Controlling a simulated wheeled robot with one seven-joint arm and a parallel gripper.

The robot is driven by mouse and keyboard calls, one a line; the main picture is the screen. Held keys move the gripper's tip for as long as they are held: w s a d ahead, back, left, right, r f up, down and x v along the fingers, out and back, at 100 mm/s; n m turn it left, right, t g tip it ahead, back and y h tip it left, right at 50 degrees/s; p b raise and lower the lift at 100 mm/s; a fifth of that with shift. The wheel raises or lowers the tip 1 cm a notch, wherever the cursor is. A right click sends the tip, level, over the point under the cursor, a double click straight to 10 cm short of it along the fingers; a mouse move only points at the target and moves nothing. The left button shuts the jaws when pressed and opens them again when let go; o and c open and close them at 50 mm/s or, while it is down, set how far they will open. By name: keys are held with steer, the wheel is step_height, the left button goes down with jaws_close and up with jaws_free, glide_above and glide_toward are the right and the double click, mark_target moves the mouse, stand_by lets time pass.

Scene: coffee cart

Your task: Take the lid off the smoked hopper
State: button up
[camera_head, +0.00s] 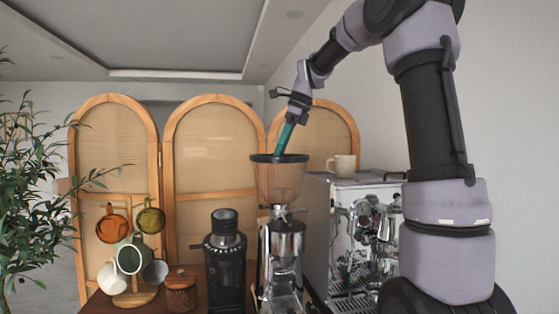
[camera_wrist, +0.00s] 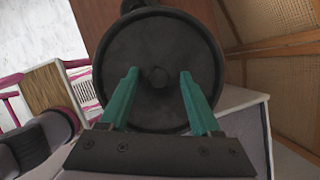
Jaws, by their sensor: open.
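The smoked hopper (camera_head: 281,184) sits on top of the chrome grinder, left of the espresso machine. Its dark round lid (camera_head: 279,158) is on top of it. My gripper (camera_head: 282,152) points down at the lid from above, with teal fingers. In the wrist view the lid (camera_wrist: 160,50) fills the middle, with a small round knob (camera_wrist: 159,77) at its centre. The two fingers of my gripper (camera_wrist: 158,74) are apart, one on each side of the knob. The knob lies between the fingertips, with a gap on both sides. Whether the fingertips touch the lid's top is unclear.
The espresso machine (camera_head: 345,230) stands right of the grinder, with a cream cup (camera_head: 342,164) on top. A black grinder (camera_head: 225,262), a lidded jar (camera_head: 181,291) and a mug tree (camera_head: 135,292) with several mugs stand to the left. A folding screen (camera_head: 211,150) is behind.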

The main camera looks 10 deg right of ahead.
jaws_close()
steer(key=shift+r, duration=0.1)
